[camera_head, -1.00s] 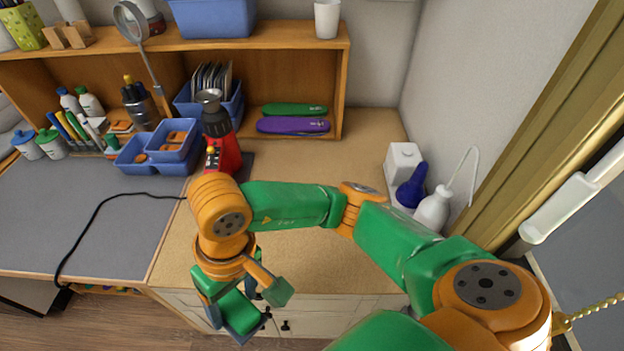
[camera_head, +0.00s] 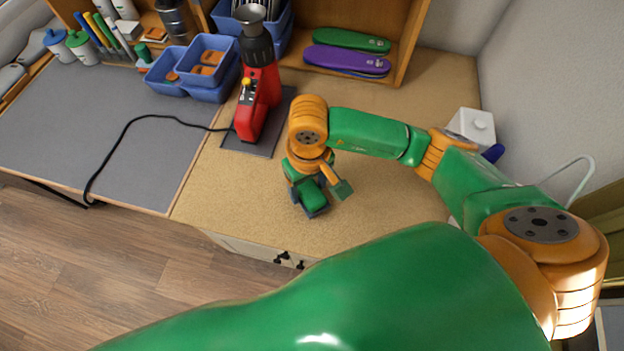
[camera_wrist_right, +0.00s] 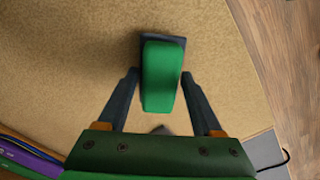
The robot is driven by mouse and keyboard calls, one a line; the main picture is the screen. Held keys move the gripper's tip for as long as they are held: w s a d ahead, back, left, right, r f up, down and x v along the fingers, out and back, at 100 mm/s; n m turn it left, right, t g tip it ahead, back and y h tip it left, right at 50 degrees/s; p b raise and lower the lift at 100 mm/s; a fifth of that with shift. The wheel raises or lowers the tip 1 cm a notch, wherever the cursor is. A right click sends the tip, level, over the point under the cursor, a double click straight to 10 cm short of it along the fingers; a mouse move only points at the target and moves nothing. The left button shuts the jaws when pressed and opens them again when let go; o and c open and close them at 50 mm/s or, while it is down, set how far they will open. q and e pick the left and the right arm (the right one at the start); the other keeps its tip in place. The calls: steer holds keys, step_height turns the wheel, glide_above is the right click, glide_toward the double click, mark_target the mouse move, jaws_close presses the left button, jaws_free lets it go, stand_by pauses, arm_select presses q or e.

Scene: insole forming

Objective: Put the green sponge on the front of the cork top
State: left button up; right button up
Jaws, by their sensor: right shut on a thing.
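The green sponge (camera_head: 314,191) has a dark layer under it. My right gripper (camera_head: 308,196) is shut on it, pointing down over the front part of the cork top (camera_head: 375,205). In the right wrist view the sponge (camera_wrist_right: 162,75) lies between the two dark fingers, with the cork top (camera_wrist_right: 70,75) behind it. I cannot tell whether the sponge touches the cork or hangs just above it. My left gripper is not in view.
A red machine (camera_head: 259,90) with a dark funnel stands on a dark plate behind and left of the gripper. Purple and green insoles (camera_head: 346,60) lie in the shelf. A white box (camera_head: 472,127) stands at the right. Cork around the gripper is clear.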

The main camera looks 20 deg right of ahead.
mark_target(309, 188)
steer(key=f, duration=0.1)
steer(key=f+b, duration=0.1)
steer(key=shift+s+f, duration=0.25)
steer(key=shift+f, duration=0.05)
steer(key=shift+w+r+p, duration=0.1)
steer(key=shift+w+p, duration=0.05)
steer(key=shift+p, duration=0.15)
steer(key=o, duration=1.4)
steer(key=shift+w, duration=0.15)
steer(key=shift+o, duration=0.2)
step_height(309, 188, up, 12)
steer(key=shift+d+r, duration=0.1)
